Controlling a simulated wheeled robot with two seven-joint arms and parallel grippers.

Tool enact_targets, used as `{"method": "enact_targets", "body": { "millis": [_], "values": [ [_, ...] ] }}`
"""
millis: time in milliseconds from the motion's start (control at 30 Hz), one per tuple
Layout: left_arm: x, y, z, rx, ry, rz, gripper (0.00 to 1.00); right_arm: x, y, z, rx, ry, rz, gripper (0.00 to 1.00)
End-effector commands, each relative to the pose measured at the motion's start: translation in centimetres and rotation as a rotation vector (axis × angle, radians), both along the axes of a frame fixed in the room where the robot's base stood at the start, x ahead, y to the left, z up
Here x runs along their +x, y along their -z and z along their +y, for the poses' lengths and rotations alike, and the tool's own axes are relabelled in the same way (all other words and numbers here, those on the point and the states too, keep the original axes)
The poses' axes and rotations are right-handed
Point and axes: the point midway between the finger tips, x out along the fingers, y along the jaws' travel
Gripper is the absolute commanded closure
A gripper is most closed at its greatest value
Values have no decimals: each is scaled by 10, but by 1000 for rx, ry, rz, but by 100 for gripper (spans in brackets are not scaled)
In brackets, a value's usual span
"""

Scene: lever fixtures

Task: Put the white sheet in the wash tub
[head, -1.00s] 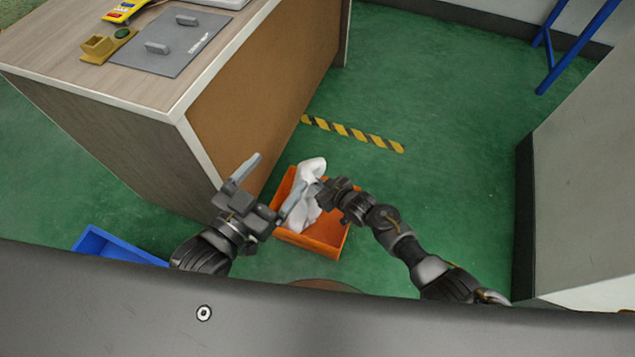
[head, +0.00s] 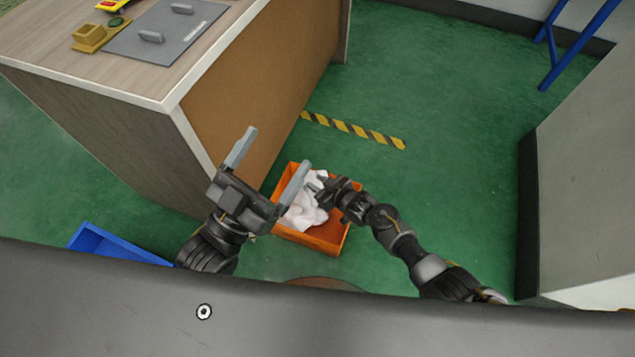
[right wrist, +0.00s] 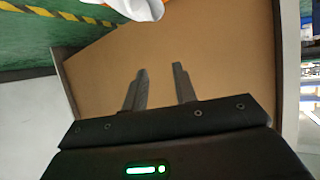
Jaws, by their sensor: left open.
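The white sheet (head: 306,210) lies crumpled in the orange tub (head: 320,240) on the floor. Its edge shows at the top of the right wrist view (right wrist: 135,8). My left gripper (head: 275,152) is open and empty, up and left of the sheet. One of its fingers overlaps the tub's left side in the head view. My right gripper (head: 318,188) is over the tub's right part, close beside the sheet. In the right wrist view its two fingers (right wrist: 160,72) stand apart with nothing between them.
A wooden cabinet (head: 110,120) stands at the left, with a grey plate (head: 165,32) on top. A blue bin (head: 110,248) is on the floor at lower left. A striped tape (head: 355,130) marks the green floor beyond the tub. A grey block (head: 585,180) stands at right.

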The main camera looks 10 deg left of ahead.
Motion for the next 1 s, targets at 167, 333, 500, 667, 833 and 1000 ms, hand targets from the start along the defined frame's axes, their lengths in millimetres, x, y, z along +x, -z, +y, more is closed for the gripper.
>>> {"method": "enact_targets", "body": {
  "millis": [167,333,500,667,833,1000],
  "values": [
    [0,0,0,0,0,1,13,0,0,0,0,0,0,52],
    [0,0,0,0,0,1,13,0,0,0,0,0,0,45],
    [0,0,0,1,0,2,13,0,0,0,0,0,0,34],
    [0,0,0,1,0,2,13,0,0,0,-1,0,1,13],
    [0,1,0,1,0,2,13,0,0,0,-1,0,1,13],
    [2,2,0,10,-3,22,13,0,-1,0,-3,0,3,13]
  ]
}}
